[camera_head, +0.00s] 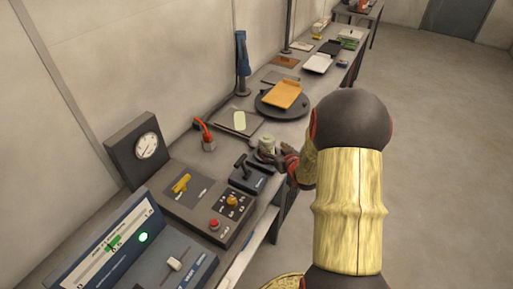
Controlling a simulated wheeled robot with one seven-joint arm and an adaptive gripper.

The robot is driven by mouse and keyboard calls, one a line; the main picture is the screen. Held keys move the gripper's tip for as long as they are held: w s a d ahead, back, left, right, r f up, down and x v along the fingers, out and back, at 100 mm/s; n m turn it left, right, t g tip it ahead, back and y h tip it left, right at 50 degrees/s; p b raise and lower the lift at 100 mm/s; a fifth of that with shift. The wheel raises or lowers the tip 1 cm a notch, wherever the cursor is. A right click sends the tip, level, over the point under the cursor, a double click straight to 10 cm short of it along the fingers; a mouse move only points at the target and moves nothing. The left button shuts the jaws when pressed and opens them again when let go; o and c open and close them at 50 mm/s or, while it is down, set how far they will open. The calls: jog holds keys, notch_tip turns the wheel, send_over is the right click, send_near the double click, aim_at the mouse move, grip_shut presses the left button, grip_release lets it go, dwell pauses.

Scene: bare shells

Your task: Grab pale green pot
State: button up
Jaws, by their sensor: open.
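A small pale green pot (267,143) with a lighter top stands near the front edge of the long grey bench (222,151). My gripper (267,156) is dark and comes in from the right, low beside the pot. Its fingers are open and lie close around the pot's near side. The pot's lower part is partly hidden by the fingers. I cannot tell whether they touch it.
A black lever box (252,174) stands just in front of the pot. A red-handled item in a grey holder (209,144) is to the left. Behind are a pale green flat piece (239,121) and an orange tray (283,94) on a dark round plate (265,107).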

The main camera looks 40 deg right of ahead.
jog(key=shift+o, duration=1.1)
jog(key=shift+w+d+f, duration=0.1)
jog(key=shift+w+f, duration=0.05)
jog(key=shift+f, duration=0.35)
jog(key=b+x, duration=0.1)
jog(key=x, duration=0.6)
jog(key=shift+f+b, duration=0.15)
jog(key=shift+b, duration=0.15)
jog(key=shift+c, duration=1)
jog(key=shift+d, duration=0.1)
jog(key=c, duration=1.5)
